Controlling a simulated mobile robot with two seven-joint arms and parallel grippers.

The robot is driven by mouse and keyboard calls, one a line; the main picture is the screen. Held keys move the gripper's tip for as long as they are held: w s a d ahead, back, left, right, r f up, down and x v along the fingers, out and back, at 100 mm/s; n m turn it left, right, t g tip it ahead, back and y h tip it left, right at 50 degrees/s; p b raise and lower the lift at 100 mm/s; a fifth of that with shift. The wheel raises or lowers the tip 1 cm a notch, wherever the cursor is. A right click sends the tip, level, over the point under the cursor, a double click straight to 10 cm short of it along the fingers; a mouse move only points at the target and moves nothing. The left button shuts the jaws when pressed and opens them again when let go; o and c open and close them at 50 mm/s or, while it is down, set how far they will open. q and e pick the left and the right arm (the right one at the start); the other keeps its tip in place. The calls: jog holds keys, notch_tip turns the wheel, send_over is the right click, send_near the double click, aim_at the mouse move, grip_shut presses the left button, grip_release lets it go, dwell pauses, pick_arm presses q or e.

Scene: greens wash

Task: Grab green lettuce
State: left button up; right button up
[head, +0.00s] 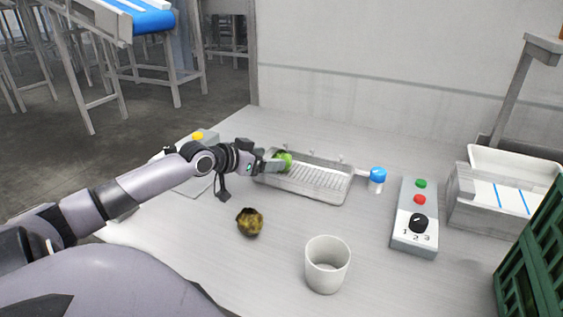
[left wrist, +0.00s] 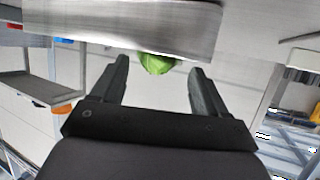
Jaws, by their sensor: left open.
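The green lettuce (head: 285,159) is at the left end of a shallow metal tray (head: 325,195) with a ribbed floor. In the left wrist view the lettuce (left wrist: 157,64) shows past the fingertips, roughly centred between them, partly covered by a grey metal wall (left wrist: 120,28). My left gripper (head: 273,162) is at the tray's left end, beside the lettuce. Its two fingers (left wrist: 160,78) are spread with nothing between them. In the head view the gripper hides part of the lettuce, and I cannot tell whether they touch. My right gripper is not in view.
A brown-yellow lump (head: 249,222) and a white cup (head: 327,265) stand in front of the tray. A blue-topped fitting (head: 377,176), a control box (head: 414,220), a white bin (head: 515,165) and a green crate (head: 535,258) are to the right. Bare table lies around the cup.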

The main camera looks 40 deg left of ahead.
aim_at(277, 152)
pick_arm(q)
jog(key=shift+x, duration=2.1)
jog(key=shift+s+d, duration=0.1)
jog(key=c, duration=0.9)
jog(key=shift+c, duration=0.2)
notch_tip(277, 152, up, 20)
jog(key=p, duration=0.1)
